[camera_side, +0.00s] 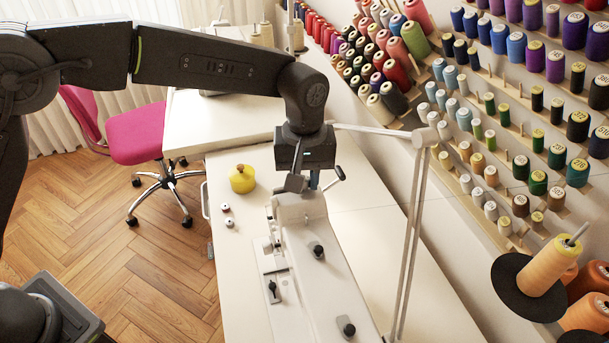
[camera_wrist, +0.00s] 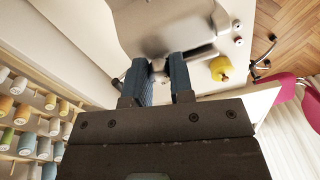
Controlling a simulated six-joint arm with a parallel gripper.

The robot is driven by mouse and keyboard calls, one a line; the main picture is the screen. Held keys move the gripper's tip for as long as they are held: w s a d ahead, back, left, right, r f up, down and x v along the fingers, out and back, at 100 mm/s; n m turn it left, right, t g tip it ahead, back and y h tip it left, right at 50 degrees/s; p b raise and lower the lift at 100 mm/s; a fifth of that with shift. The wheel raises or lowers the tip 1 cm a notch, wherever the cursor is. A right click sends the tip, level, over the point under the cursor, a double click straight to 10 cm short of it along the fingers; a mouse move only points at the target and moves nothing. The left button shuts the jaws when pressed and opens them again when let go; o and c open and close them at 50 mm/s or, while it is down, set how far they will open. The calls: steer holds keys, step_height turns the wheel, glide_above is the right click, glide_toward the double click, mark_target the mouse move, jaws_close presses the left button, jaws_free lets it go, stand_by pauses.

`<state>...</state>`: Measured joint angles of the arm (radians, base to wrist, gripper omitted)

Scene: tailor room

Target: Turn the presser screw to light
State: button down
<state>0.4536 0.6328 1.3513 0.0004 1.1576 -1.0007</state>
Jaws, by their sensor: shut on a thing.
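The sewing machine (camera_side: 308,240) stands on the white table, its pale head end under my gripper (camera_side: 308,184). The machine's head also fills the top of the wrist view (camera_wrist: 160,18). My gripper points down at the top of that head, and in the wrist view its two blue fingers (camera_wrist: 158,70) stand close together. They are shut on the presser screw, which is mostly hidden between them; only a small blurred grey part shows. Its marking and how far it is turned cannot be read.
A thin rod stand (camera_side: 410,220) rises right of the machine, near my wrist. A small black-tipped lever (camera_side: 338,173) sticks out beside my gripper. Thread spools (camera_side: 535,185) line the right wall.

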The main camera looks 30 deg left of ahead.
stand_by(0.3)
steer(key=c, duration=1)
jaws_free()
step_height(320, 180, up, 14)
